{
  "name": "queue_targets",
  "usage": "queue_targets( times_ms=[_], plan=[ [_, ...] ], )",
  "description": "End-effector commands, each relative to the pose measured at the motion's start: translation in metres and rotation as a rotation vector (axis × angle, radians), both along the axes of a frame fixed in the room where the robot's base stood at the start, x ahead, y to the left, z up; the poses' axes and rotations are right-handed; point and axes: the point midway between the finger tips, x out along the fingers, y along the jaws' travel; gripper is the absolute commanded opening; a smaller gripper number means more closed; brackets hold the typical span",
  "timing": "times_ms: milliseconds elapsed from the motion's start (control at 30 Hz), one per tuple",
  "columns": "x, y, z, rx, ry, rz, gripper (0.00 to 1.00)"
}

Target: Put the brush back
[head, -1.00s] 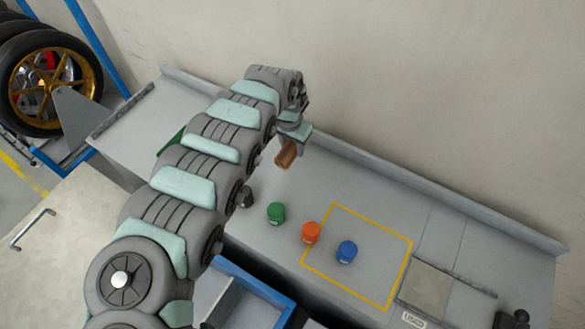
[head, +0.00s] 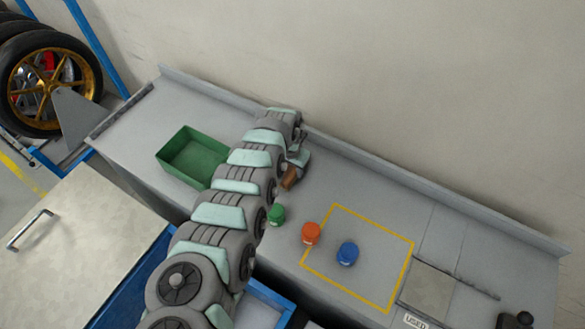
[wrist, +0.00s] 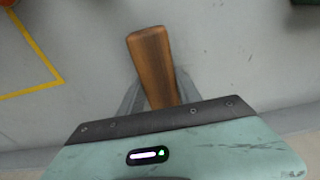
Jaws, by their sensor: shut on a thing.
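My gripper (head: 296,172) is shut on the brush, whose brown wooden handle (head: 289,178) sticks out below the jaws in the head view. In the wrist view the brush handle (wrist: 152,62) shows between the fingers, pointing up the picture. The bristle end is hidden behind my gripper. The brush is over the grey bench near the back wall, to the left of the yellow square. I cannot tell whether it touches the bench.
A green open tray (head: 163,158) stands on the bench left of my arm. Green (head: 276,215), orange (head: 311,234) and blue (head: 347,253) pots stand in front; the blue one is inside the yellow outline (head: 374,220). A recessed plate labelled USED (head: 416,321) lies right.

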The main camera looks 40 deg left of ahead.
Motion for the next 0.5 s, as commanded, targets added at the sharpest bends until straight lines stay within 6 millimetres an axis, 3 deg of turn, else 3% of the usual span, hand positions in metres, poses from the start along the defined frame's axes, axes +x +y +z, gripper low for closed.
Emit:
queue_targets(
  times_ms=[267, 300, 500],
  plan=[
    [0.0003, 0.0003, -0.0027, 0.000, 0.000, 0.000, 0.00],
    [0.0000, 0.0007, -0.0025, 0.001, 0.000, 0.001, 0.42],
    [0.0000, 0.0005, -0.0021, 0.000, 0.000, 0.000, 0.59]
  ],
)
